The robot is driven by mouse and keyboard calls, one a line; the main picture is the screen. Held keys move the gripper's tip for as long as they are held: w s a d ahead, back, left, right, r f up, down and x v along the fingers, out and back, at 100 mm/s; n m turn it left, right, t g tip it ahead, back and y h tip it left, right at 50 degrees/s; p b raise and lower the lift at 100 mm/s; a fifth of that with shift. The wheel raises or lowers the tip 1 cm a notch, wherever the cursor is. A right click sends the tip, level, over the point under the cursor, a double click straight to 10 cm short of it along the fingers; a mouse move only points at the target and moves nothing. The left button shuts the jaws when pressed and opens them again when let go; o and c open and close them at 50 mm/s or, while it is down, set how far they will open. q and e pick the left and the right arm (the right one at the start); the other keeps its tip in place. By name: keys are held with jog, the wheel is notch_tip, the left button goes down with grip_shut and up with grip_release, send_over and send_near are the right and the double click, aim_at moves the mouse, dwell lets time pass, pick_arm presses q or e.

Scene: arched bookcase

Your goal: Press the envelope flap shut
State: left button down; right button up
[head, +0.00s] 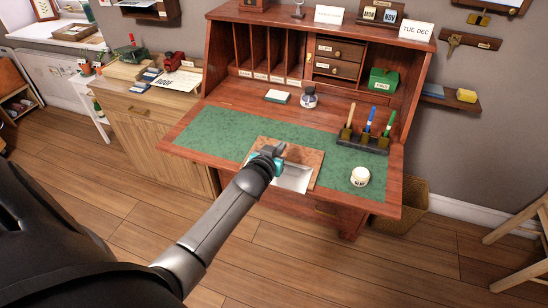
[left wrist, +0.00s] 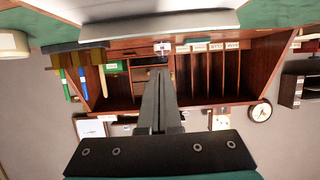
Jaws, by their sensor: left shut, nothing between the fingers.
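A whitish envelope (head: 294,179) lies near the front edge of a brown board (head: 311,158) on the desk's green writing surface. My left gripper (head: 279,154) is over the board, with its arm hiding the envelope's left part. In the left wrist view, which looks upside down, the left fingers (left wrist: 158,80) are together with nothing between them. A pale flat edge, apparently the envelope (left wrist: 150,25), crosses the top there, apart from the fingertips in the picture. I cannot tell how the flap stands. My right gripper is not in view.
A glue jar (head: 360,176) stands right of the board. A dark rack (head: 362,143) with several coloured-handled tools is behind it. An ink bottle (head: 309,97) and a small pad (head: 277,96) sit farther back. The green surface (head: 215,135) left of the board is clear.

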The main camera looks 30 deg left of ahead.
pick_arm(q)
jog(key=shift+x, duration=0.85)
jog(key=shift+s+d+f+b, duration=0.25)
jog(key=shift+s+f+b, duration=0.15)
jog(key=shift+s+f, duration=0.65)
jog(key=shift+s+d+f, duration=0.1)
jog(key=shift+s+f, duration=0.2)
jog(key=shift+f, duration=0.15)
jog(key=shift+s, duration=0.1)
jog(key=shift+s+d+f, duration=0.1)
jog(key=shift+s+f, duration=0.1)
jog(key=shift+f, duration=0.05)
jog(key=shift+s+f+p, duration=0.25)
jog(key=shift+f+p, duration=0.05)
jog(key=shift+p, duration=0.1)
jog(key=shift+s+f, duration=0.1)
jog(key=shift+f, duration=0.2)
jog(key=shift+r, duration=0.15)
